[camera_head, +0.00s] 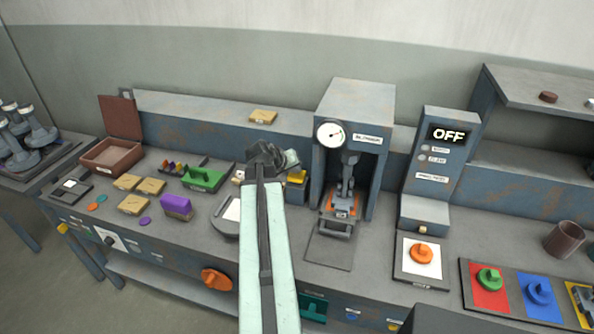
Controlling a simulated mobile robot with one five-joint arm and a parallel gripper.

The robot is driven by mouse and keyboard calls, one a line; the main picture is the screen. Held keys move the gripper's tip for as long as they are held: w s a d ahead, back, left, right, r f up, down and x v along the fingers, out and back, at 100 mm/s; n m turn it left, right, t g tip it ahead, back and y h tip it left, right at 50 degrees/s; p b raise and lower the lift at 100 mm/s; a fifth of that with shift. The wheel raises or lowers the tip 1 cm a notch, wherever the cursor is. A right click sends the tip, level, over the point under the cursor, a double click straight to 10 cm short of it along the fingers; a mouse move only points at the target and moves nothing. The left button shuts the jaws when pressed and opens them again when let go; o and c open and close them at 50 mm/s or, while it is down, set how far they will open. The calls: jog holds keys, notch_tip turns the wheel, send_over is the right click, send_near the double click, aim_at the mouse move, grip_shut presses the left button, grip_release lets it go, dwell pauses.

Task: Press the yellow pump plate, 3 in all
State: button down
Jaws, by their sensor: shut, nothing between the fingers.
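A yellow block (297,177), apparently the pump plate, sits on the bench just left of the grey press cabinet. My gripper (288,159) is shut and empty, in front of and above the plate's left side in the picture. My wrist and gripper hide part of the area around the plate. I cannot tell whether my gripper touches the plate or is apart from it.
The press cabinet (357,95) has a round gauge (330,134). A control box (442,150) reads OFF. An orange knob (422,252) stands in front of it. Purple (177,206) and green (203,178) blocks and a brown box (112,155) lie left.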

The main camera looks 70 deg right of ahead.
aim_at(296, 175)
jog(key=shift+f, duration=0.3)
jog(key=shift+r, duration=0.1)
dwell(0.3)
jog(key=shift+r+p, duration=1.85)
jog(key=shift+r, duration=0.1)
notch_tip(296, 175, up, 5)
jog(key=p, duration=0.5)
